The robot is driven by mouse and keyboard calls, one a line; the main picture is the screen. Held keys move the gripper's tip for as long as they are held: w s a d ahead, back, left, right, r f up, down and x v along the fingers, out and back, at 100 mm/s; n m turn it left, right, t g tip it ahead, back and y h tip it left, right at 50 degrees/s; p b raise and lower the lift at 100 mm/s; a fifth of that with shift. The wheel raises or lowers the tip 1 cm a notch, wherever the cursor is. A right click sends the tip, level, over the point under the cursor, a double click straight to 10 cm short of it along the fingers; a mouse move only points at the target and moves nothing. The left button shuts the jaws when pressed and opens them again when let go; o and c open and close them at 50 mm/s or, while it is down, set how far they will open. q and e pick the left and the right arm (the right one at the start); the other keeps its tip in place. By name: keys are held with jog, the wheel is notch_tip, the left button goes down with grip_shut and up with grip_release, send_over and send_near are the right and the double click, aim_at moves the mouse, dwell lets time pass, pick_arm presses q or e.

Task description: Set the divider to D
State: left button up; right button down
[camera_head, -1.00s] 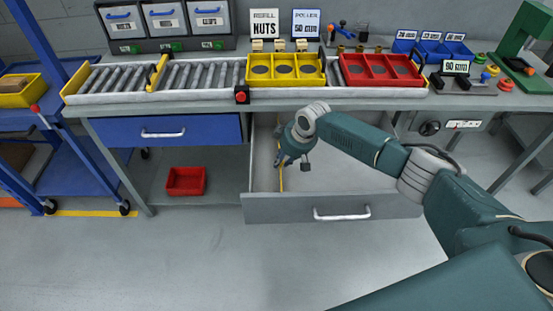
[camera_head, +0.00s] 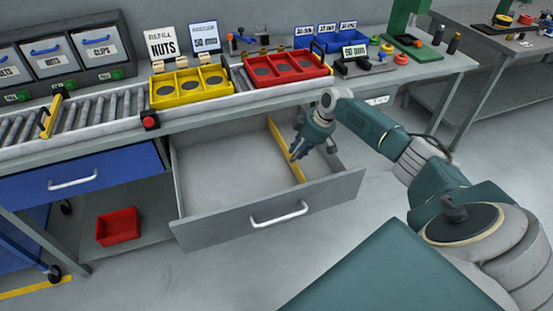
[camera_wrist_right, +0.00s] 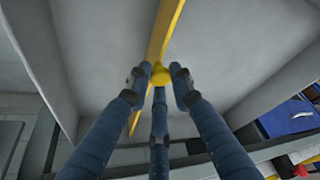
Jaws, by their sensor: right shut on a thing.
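The divider is a thin yellow plate (camera_head: 278,139) standing across the open grey drawer (camera_head: 262,215), front to back, in its right part. It also shows in the right wrist view (camera_wrist_right: 167,28) as a yellow strip. My right gripper (camera_head: 295,154) is inside the drawer at the divider. No letter D can be made out on the drawer; the fingers hide part of the plate. My left gripper is not in view.
The drawer is empty left of the divider. The workbench above carries a roller track with a yellow carrier (camera_head: 191,98) and a red carrier (camera_head: 283,80). A closed blue drawer (camera_head: 85,173) is at the left. A red bin (camera_head: 118,227) sits on the shelf below.

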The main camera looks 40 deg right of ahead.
jog(key=shift+s+d+r+b, duration=0.1)
jog(key=shift+s+d+b, duration=0.15)
jog(key=shift+d, duration=0.7)
jog(key=shift+s+d+r+b, duration=0.1)
jog(key=shift+s+d+b, duration=0.1)
jog(key=shift+d, duration=0.7)
jog(key=c, duration=1.5)
grip_release()
jog(key=shift+d, duration=0.1)
jog(key=shift+c, duration=0.2)
jog(key=shift+s+f, duration=0.1)
jog(key=v, duration=1.2)
